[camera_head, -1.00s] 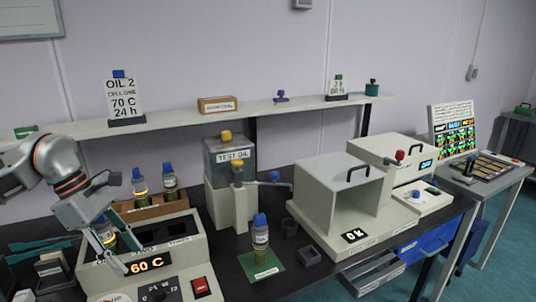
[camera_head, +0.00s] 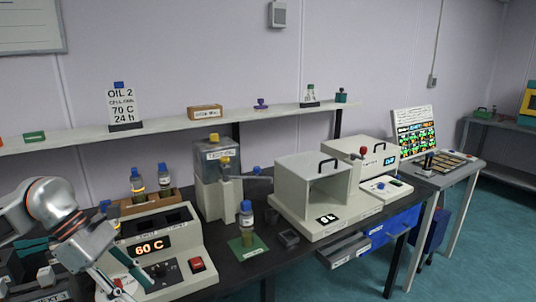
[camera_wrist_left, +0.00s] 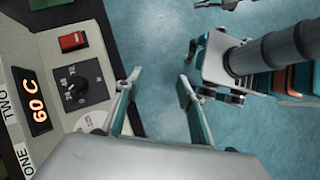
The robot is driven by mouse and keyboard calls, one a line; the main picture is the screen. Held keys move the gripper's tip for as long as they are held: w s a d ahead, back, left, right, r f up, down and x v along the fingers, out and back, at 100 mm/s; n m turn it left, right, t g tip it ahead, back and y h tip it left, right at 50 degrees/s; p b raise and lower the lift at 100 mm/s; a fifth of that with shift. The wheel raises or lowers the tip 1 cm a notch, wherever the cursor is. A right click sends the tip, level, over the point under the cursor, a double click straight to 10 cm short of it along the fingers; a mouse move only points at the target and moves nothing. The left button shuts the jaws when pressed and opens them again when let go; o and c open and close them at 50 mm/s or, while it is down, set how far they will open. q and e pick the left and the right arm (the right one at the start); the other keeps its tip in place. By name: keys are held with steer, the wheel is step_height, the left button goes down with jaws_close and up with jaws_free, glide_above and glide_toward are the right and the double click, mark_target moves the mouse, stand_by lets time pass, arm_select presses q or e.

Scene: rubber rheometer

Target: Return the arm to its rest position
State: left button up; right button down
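My left arm comes in from the left in the head view, bent down in front of the heating bath (camera_head: 152,240) that reads 60 C. My left gripper (camera_head: 140,288) hangs by the bath's front left side, its tips near the lower picture edge. In the left wrist view the left gripper (camera_wrist_left: 158,85) is open, its two fingers apart with only blue floor between them. The bath's dial (camera_wrist_left: 80,85) and red switch (camera_wrist_left: 73,41) lie to the left of the fingers.
A blue-capped bottle (camera_head: 246,220) stands on a green mat (camera_head: 250,248) right of the bath. Bottles (camera_head: 164,177) stand in a wooden rack behind it. The test oil tank (camera_head: 215,165) and an open-fronted chamber (camera_head: 312,190) stand further right. Blue floor lies in front.

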arm_select(q)
steer(key=s+d+n+t+h, duration=0.1)
steer(key=d+n+t+h, duration=0.9)
steer(key=d+n, duration=1.05)
steer(key=s+a+f+n+t+y, duration=0.1)
steer(key=a+f+n+t+y, duration=0.3)
steer(key=f+n, duration=0.55)
steer(key=a+f+n+t+y, duration=0.2)
steer(key=f+n+y, duration=0.3)
steer(key=f+n, duration=0.4)
steer(key=s+a+f+n+g+y, duration=0.2)
steer(key=s+f+n, duration=0.3)
steer(key=s+f, duration=0.2)
steer(key=s+a+f+n+g+y, duration=0.3)
steer(key=s+f+n, duration=0.2)
steer(key=s+f, duration=0.2)
steer(key=shift+a+f, duration=0.3)
steer(key=shift+f, duration=0.4)
arm_select(e)
steer(key=shift+r, duration=0.2)
